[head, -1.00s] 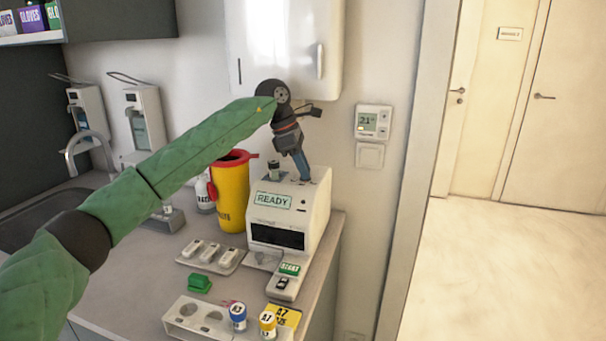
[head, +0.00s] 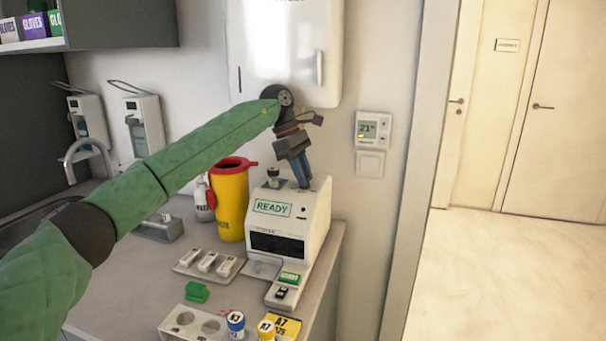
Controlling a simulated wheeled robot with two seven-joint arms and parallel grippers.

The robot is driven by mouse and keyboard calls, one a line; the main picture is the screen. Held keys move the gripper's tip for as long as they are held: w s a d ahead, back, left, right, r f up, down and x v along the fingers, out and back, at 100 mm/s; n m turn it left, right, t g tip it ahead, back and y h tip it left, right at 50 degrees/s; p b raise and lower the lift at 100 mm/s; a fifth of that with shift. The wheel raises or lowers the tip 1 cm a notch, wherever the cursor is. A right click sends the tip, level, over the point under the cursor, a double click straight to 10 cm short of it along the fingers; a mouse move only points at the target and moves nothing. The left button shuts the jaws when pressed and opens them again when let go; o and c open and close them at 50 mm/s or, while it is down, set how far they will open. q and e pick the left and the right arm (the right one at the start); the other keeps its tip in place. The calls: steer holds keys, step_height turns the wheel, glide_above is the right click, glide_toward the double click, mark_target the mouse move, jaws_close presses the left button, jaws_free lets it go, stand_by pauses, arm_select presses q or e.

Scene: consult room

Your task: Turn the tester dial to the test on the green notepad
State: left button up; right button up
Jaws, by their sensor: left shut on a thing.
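The white tester (head: 318,222) stands on the counter, its screen (head: 272,207) reading "READY". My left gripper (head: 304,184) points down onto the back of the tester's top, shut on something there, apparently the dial. The fingers hide the dial, so I cannot read its setting. A small dark-capped vial (head: 273,178) stands on the tester's top, left of the fingers. A small green object (head: 197,292) lies on the counter at the front left; I cannot tell whether it is the notepad, and no writing on it is legible. My right gripper is not in view.
A tray of white cartridges (head: 208,262), a vial rack (head: 178,325) and a yellow "A7" card (head: 288,326) lie in front. A white wall cabinet (head: 285,50) hangs above the gripper.

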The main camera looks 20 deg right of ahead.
arm_select(q)
steer(key=o, duration=1)
steer(key=shift+r, duration=0.1)
steer(key=r, duration=0.2)
steer(key=r+b, duration=0.1)
steer(key=r, duration=0.1)
steer(key=shift+s+d, duration=0.1)
steer(key=shift+d, duration=0.1)
steer(key=s+d+r, duration=0.2)
steer(key=s+d+r+b, duration=0.1)
steer(key=s+d+r, duration=0.1)
steer(key=s+d, duration=0.1)
steer(key=s+d+r+b, duration=0.1)
steer(key=s+d+r, duration=0.1)
steer(key=s, duration=0.1)
steer(key=shift+d+r, duration=0.3)
steer(key=shift+r, duration=0.1)
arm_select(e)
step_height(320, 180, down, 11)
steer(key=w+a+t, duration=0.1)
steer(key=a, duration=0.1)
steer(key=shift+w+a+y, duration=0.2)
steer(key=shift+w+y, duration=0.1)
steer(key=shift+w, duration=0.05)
arm_select(q)
steer(key=shift+s, duration=0.1)
